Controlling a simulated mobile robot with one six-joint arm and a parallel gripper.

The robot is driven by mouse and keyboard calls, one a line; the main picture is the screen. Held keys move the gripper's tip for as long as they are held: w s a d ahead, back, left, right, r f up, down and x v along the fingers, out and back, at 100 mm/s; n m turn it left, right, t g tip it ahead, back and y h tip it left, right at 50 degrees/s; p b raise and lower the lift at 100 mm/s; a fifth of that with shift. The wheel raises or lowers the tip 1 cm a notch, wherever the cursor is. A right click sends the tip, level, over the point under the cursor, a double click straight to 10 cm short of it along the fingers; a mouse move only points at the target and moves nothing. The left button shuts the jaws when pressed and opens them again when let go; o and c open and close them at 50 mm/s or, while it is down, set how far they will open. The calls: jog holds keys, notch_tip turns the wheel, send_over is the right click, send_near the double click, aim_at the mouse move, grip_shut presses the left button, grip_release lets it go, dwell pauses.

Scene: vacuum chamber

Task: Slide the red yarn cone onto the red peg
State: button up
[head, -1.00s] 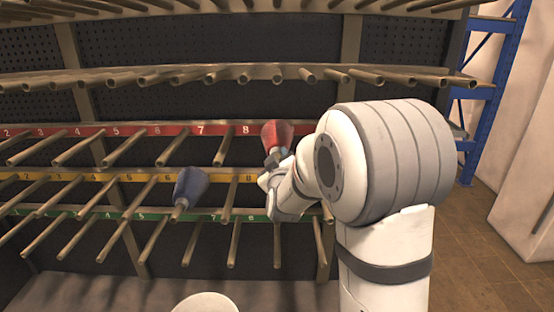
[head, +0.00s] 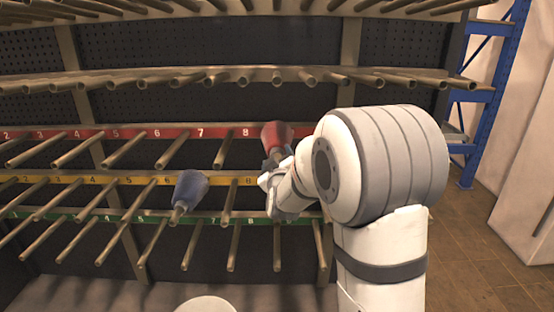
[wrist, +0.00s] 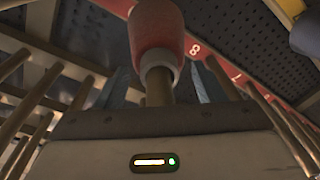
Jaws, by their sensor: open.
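The red yarn cone (head: 275,134) sits around a peg on the red-labelled rail (head: 201,132), just right of the number 8. In the wrist view the red cone (wrist: 156,32) has its narrow end towards me, and the bare peg (wrist: 159,88) sticks out of it towards my gripper. My gripper (head: 270,176) is just in front of the cone. In the wrist view my gripper (wrist: 159,90) is open, with a dark finger on each side of the peg, apart from the cone. The cone's wide end against the rail is partly hidden.
A blue cone (head: 190,186) sits on a peg of the yellow rail (head: 105,178), lower left. Several bare pegs project around my gripper, including along the green rail (head: 160,218). A white round object (head: 205,304) shows at the bottom. Open floor (head: 465,235) lies right.

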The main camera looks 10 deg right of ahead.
jog(key=s+b, duration=0.2)
jog(key=s, duration=0.5)
jog(key=shift+s+a, duration=0.3)
jog(key=shift+a, duration=0.15)
jog(key=shift+r, duration=0.1)
